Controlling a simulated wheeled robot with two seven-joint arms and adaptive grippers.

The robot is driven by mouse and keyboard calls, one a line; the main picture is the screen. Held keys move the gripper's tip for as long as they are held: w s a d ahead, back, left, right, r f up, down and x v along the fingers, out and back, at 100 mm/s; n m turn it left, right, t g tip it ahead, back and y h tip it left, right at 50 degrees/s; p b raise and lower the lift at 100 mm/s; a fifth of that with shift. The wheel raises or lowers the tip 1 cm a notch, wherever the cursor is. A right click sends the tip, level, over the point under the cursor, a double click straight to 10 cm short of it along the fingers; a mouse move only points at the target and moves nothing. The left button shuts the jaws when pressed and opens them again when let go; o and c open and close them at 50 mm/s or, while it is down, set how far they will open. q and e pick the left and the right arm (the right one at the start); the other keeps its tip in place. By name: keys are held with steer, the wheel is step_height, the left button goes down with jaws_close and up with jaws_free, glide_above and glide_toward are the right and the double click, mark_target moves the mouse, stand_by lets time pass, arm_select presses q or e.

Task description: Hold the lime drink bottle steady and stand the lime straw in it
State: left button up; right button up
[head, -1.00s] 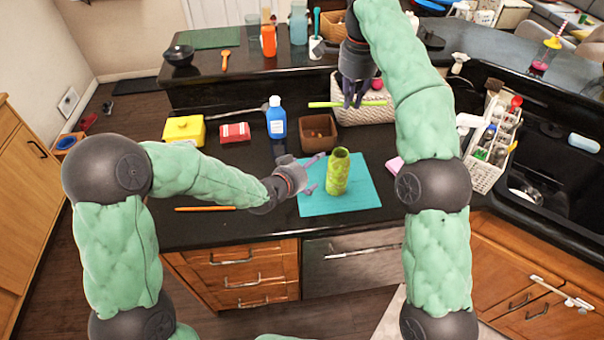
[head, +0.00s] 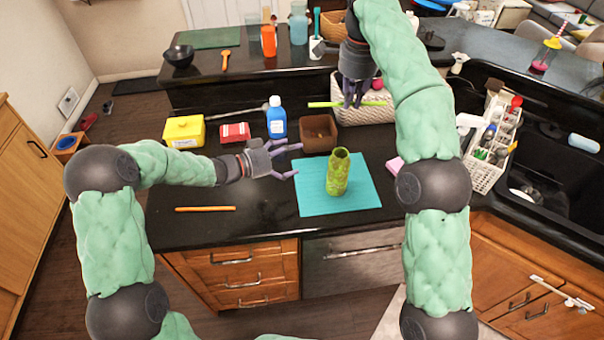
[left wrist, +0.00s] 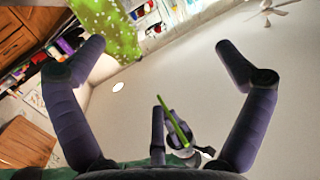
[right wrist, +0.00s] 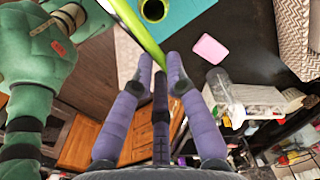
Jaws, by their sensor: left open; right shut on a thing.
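The lime drink bottle (head: 338,173) stands upright on a teal mat (head: 312,199); its dark open mouth shows in the right wrist view (right wrist: 154,10). My left gripper (head: 294,160) is open and empty, to the left of the bottle and apart from it. In the left wrist view the bottle (left wrist: 108,28) appears at the top, beyond the spread fingers. My right gripper (head: 352,100) is shut on the lime straw (head: 326,104), held high behind the bottle and lying roughly level across the fingers. The straw also shows in the right wrist view (right wrist: 140,34).
A brown square bowl (head: 318,132), a blue bottle (head: 276,118), a red packet (head: 235,132) and a yellow box (head: 184,131) stand behind. An orange stick (head: 205,209) lies at front left. A pink sponge (head: 394,165) is right of the mat.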

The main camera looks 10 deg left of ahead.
mark_target(330, 177)
arm_select(q)
steer(key=d+f+m+g, duration=0.1)
steer(key=d+f, duration=0.2)
steer(key=d, duration=0.1)
steer(key=d+f+m+g, duration=0.1)
steer(key=d+f+g, duration=0.1)
steer(key=d, duration=0.3)
steer(key=d+f+m+g, duration=0.2)
steer(key=d+f, duration=0.2)
steer(key=d, duration=0.1)
steer(key=shift+w+d, duration=0.25)
steer(key=c, duration=1.1)
